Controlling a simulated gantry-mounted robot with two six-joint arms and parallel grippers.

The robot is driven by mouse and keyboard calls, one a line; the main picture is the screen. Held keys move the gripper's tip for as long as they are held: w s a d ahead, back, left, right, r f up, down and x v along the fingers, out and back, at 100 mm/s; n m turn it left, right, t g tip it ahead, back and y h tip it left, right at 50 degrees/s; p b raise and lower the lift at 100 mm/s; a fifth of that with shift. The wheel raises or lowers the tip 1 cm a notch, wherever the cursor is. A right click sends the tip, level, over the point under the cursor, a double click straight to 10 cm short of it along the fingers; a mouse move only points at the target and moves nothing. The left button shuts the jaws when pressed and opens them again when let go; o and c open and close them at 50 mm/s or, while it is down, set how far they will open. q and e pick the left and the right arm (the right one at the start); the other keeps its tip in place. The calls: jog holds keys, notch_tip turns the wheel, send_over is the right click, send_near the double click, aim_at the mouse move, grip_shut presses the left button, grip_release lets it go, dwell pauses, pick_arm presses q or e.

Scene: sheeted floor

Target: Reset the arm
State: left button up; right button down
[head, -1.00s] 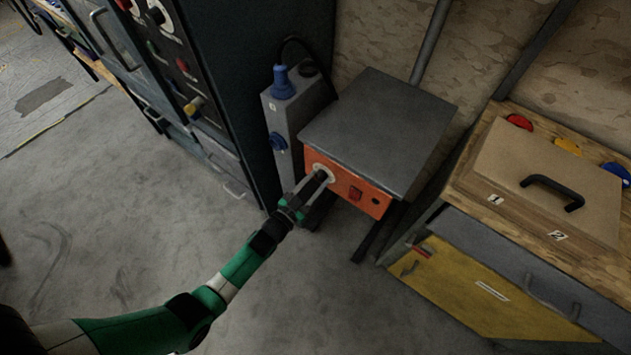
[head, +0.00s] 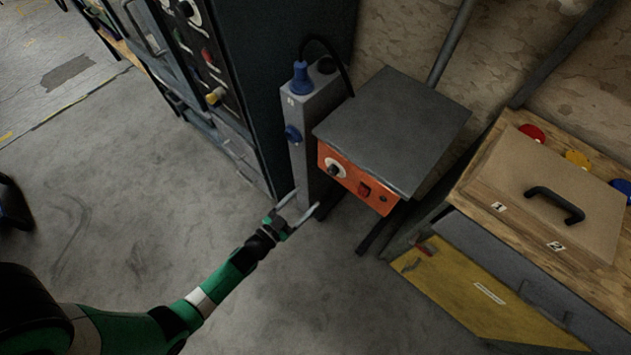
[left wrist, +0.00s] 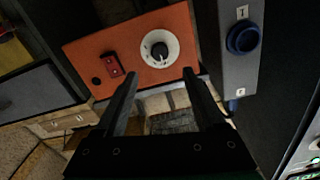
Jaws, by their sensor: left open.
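My left gripper (head: 299,205) is open and empty in the head view, below and left of an orange-fronted box with a grey top. Its two fingers also show in the left wrist view (left wrist: 160,82), apart, with nothing between them. The orange panel (head: 352,179) carries a black knob on a white dial (head: 334,169) and a red switch (head: 364,189). In the left wrist view the dial (left wrist: 159,50) lies just beyond the fingertips, and the gripper does not touch it. My right gripper is not in view.
A grey socket post (head: 301,135) with blue plugs stands left of the box, beside a dark cabinet (head: 262,90). At right is a wooden bench with a handled lid (head: 545,190) and a yellow door (head: 480,300) below.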

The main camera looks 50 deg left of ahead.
pick_arm(q)
jog(key=shift+s, duration=0.55)
